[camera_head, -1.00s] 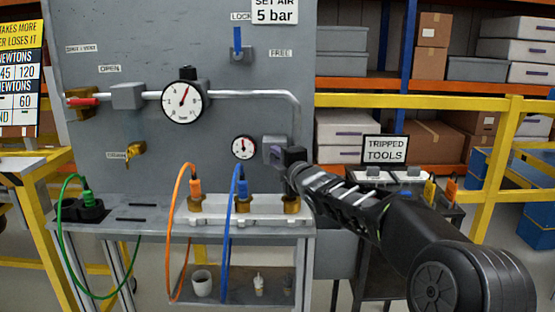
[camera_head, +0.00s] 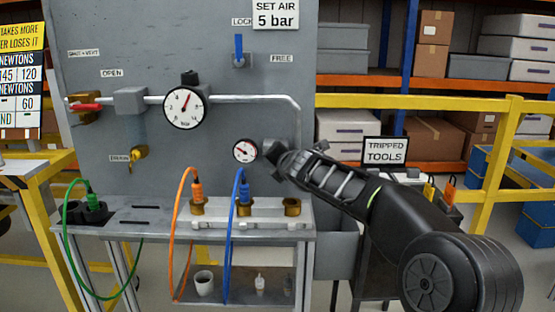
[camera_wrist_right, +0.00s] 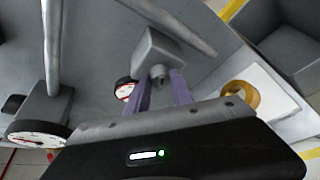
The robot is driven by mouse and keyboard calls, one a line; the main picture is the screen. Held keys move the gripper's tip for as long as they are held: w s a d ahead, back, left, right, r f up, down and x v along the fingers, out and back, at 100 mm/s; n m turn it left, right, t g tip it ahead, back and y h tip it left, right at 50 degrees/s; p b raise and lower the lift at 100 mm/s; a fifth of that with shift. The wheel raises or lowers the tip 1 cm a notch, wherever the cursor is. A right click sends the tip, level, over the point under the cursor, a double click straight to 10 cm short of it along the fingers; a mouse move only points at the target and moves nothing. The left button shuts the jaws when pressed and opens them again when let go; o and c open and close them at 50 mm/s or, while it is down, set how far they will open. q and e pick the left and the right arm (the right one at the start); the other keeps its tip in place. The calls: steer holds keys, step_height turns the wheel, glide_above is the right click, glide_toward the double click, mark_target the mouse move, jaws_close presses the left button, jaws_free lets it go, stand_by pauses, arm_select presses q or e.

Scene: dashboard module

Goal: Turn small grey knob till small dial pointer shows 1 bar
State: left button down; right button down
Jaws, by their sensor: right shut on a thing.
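The small grey knob (camera_wrist_right: 158,72) sticks out below a grey block (camera_wrist_right: 158,48) in the right wrist view, between the purple fingers of my right gripper (camera_wrist_right: 165,92). The gripper is shut on it. In the head view, my right gripper (camera_head: 274,152) covers the knob at the panel, just right of the small dial. The small dial (camera_head: 244,151) is round and white with a black rim. Its red pointer tilts to the upper left, and its numbers are too small to read. The small dial also shows partly in the right wrist view (camera_wrist_right: 125,88). My left gripper is not in view.
The large dial (camera_head: 184,108) sits on the pipe at the upper left. Below are the orange hose (camera_head: 180,215), the blue hose (camera_head: 233,215) and an empty brass socket (camera_head: 292,207). A "TRIPPED TOOLS" sign (camera_head: 385,150) stands to the right.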

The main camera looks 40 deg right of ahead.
steer(key=shift+f, duration=0.1)
stand_by(0.3)
steer(key=c, duration=1.1)
jaws_free()
steer(key=v, duration=0.7)
steer(key=shift+s+a, duration=0.2)
steer(key=shift+s, duration=0.1)
